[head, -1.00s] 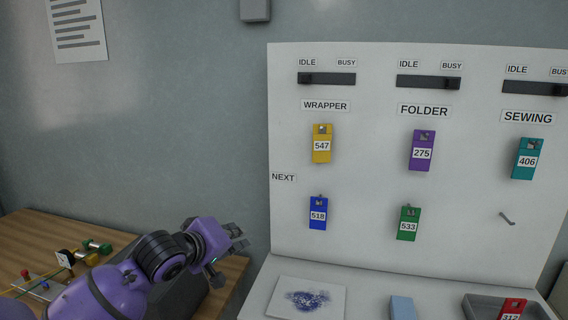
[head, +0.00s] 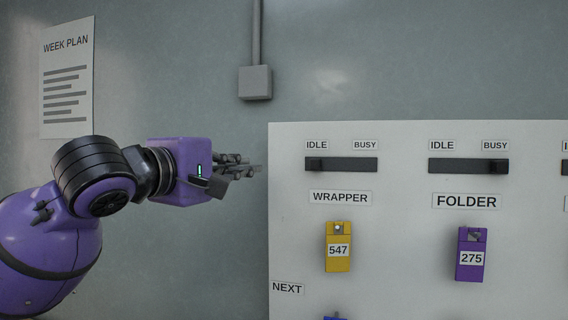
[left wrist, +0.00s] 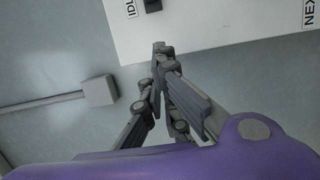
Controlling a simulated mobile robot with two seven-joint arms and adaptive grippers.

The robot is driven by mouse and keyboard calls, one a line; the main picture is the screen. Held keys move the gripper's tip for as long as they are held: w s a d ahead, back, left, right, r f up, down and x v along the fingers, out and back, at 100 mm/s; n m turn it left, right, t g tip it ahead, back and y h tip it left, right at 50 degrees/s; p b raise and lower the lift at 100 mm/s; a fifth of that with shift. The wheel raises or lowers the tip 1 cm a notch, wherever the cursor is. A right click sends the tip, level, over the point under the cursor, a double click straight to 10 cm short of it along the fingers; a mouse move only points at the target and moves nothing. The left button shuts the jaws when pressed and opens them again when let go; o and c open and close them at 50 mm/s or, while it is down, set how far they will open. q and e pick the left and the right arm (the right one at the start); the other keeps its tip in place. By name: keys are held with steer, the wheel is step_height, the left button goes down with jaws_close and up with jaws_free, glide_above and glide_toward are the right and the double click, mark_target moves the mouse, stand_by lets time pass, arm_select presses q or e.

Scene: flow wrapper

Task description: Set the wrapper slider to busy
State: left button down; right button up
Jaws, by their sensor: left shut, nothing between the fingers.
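The wrapper slider (head: 341,164) is a dark horizontal track on the white board, above the WRAPPER label (head: 340,197). Its knob (head: 315,163) is at the left end, under IDLE; BUSY is over the right end. In the left wrist view the knob (left wrist: 152,5) shows at the top edge beside part of the IDLE label. My left gripper (head: 257,168) is shut and empty, left of the board at about the slider's height in the head view, apart from the slider. It also shows in the left wrist view (left wrist: 160,46). My right gripper is not in view.
The folder slider (head: 465,165) has its knob at the right, under BUSY. A grey wall box (head: 255,83) with a conduit is above left of the board.

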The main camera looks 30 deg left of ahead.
mark_target(315, 164)
arm_select(q)
steer(key=w+b, duration=0.1)
steer(key=w, duration=0.8)
steer(key=shift+w+a+r, duration=0.1)
steer(key=shift+w, duration=0.2)
steer(key=d, duration=0.2)
steer(key=shift+w+d+r, duration=0.1)
steer(key=shift+w+d, duration=0.25)
steer(key=shift+d, duration=0.05)
steer(key=shift+w+d, duration=0.25)
steer(key=shift+d, duration=0.25)
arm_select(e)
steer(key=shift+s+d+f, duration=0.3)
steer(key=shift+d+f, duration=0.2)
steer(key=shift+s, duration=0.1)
